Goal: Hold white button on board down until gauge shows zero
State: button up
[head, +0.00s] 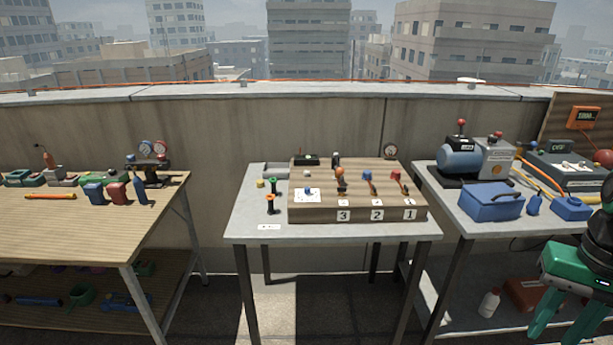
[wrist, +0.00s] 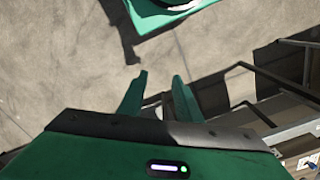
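The wooden board (head: 318,213) lies on the middle grey table, with tags 3, 2 and 1 along its front. A small white button-like spot (head: 307,174) shows on its left part, behind a white plate (head: 300,198) with a blue knob. It is too small to see whether it is pressed. A round gauge (head: 390,151) stands at the board's back right; its reading is too small to make out. My green gripper (head: 558,328) is at the lower right of the head view, well away from the board. In the wrist view my gripper (wrist: 159,80) has its fingers apart, with nothing between them.
Orange, blue and red levers rise from the board. The right table (head: 470,224) carries a pump (head: 460,158) and a blue toolbox (head: 492,201). A wooden bench (head: 80,225) stands left. Floor (head: 300,300) shows between the tables.

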grip_shut()
dwell(1.5)
